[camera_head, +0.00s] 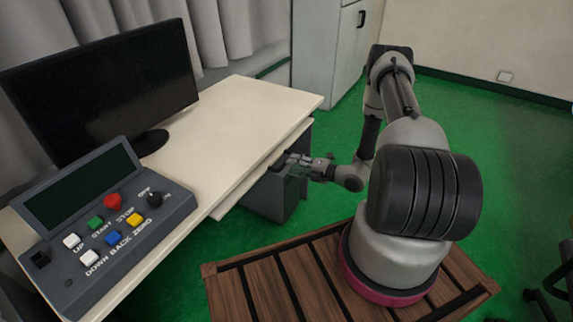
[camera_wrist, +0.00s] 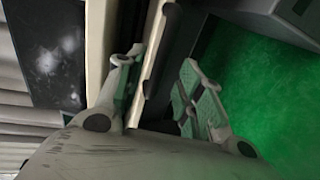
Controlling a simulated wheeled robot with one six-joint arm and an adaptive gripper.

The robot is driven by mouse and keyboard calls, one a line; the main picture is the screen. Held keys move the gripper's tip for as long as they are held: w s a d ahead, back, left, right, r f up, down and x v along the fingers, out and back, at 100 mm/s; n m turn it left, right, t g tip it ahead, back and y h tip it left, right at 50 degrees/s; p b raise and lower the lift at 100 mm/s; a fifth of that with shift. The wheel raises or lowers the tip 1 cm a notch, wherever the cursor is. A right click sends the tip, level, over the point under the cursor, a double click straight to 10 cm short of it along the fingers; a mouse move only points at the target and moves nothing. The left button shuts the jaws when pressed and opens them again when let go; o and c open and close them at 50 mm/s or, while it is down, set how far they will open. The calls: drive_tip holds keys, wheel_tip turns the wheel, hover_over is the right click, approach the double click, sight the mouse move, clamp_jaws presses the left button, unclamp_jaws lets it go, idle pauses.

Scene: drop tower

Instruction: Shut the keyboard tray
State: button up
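The keyboard tray (camera_head: 236,194) is a pale board under the desk top, and its front edge sticks out a little past the desk edge. In the wrist view a pale strip that looks like the tray edge (camera_wrist: 153,42) runs between my fingers. My gripper (camera_head: 284,163) is at the tray's front edge, right of its middle. In the wrist view my gripper (camera_wrist: 162,60) is open, with one finger on each side of the strip. I cannot tell whether either finger touches it.
The desk (camera_head: 225,118) carries a black monitor (camera_head: 110,90) and a grey button panel (camera_head: 105,225). A grey drawer unit (camera_head: 270,197) stands under the desk, close below my gripper. A grey cabinet (camera_head: 328,45) stands behind.

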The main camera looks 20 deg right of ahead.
drive_tip(key=v, duration=0.6)
drive_tip(key=shift+s+d, duration=0.2)
drive_tip(key=shift+s, duration=0.15)
